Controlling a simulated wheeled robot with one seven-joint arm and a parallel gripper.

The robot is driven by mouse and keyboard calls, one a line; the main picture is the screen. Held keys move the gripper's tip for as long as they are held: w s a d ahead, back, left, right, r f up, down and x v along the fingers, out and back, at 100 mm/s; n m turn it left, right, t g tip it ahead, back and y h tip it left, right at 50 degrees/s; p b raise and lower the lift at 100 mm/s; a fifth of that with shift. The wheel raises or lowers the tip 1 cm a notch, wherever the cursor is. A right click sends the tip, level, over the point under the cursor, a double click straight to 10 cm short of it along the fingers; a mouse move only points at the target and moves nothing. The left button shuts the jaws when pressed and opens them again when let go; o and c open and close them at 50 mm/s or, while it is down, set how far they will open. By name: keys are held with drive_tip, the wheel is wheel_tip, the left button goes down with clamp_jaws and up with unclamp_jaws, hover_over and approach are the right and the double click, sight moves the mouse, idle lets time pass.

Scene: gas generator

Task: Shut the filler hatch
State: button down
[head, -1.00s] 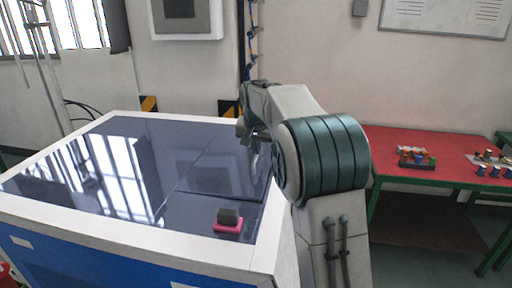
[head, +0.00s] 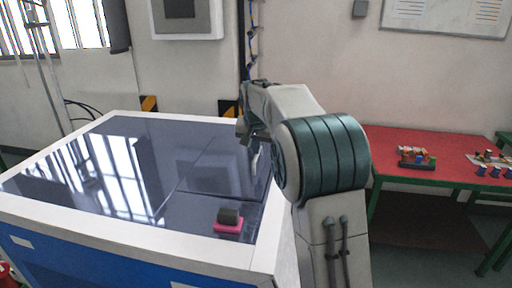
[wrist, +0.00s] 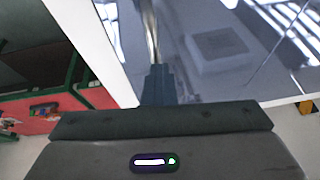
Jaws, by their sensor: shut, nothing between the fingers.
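The generator's glossy dark top (head: 130,205) has a white rim. Thin seams outline a panel (head: 222,172) at its right, which looks like the filler hatch. It lies nearly flat with the top; I cannot tell whether it is fully flush. My gripper (head: 254,160) is over the right side of the top, mostly hidden by my arm. In the wrist view my gripper's dark fingers (wrist: 158,84) are together and empty, near the white rim. A metal rod-like part (wrist: 151,30) shows just beyond them; whether they touch is unclear.
A small dark block on a pink base (head: 228,226) sits at the front right of the top. A red table (head: 440,160) with small items stands to the right. Bright window reflections cover the left of the top.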

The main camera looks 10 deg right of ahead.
idle(0.4)
drive_tip(key=c, duration=1.5)
unclamp_jaws()
drive_tip(key=shift+r, duration=0.1)
drive_tip(key=b+v, duration=0.1)
drive_tip(key=v, duration=1.2)
drive_tip(key=shift+s+r, duration=0.1)
drive_tip(key=shift+r, duration=0.25)
